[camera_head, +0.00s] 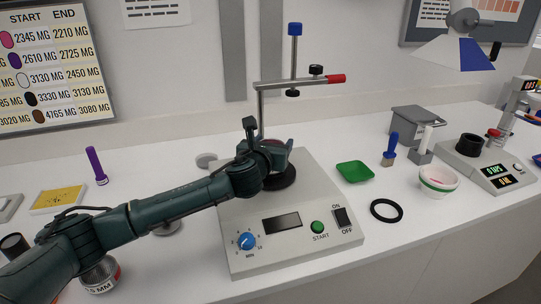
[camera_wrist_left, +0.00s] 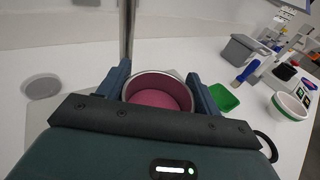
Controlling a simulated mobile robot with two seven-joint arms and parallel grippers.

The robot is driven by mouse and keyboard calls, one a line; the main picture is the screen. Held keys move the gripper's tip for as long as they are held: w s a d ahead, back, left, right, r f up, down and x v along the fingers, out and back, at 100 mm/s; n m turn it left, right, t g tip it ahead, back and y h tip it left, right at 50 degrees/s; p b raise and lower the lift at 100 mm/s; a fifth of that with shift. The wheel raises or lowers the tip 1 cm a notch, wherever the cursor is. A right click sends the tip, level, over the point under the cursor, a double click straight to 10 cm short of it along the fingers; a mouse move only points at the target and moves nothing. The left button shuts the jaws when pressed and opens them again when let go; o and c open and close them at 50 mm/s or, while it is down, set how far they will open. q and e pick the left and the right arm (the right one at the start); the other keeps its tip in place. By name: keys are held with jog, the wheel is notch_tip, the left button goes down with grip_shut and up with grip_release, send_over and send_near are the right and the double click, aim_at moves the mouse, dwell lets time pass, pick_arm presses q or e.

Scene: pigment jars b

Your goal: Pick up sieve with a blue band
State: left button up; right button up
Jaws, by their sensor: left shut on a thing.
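My left gripper (camera_head: 272,150) is shut on a round, shallow vessel, probably a sieve, above the black round plate (camera_head: 282,180) of the grey machine. In the left wrist view the vessel (camera_wrist_left: 160,92) sits between my two fingers, with a pale rim and a pink inside. Its outer side is mostly hidden by the fingers, so I cannot tell the band's colour or whether it touches the plate. My right gripper is not in view.
The machine (camera_head: 300,240) has a post and clamp rod (camera_head: 294,60) rising behind my gripper. To the right lie a green tray (camera_head: 355,172), a black ring (camera_head: 386,210), a brush (camera_head: 391,150) and a white bowl (camera_head: 438,192). A purple marker (camera_head: 96,165) stands at the left.

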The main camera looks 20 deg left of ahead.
pick_arm(q)
jog(key=shift+c, duration=0.9)
jog(key=shift+r, duration=0.2)
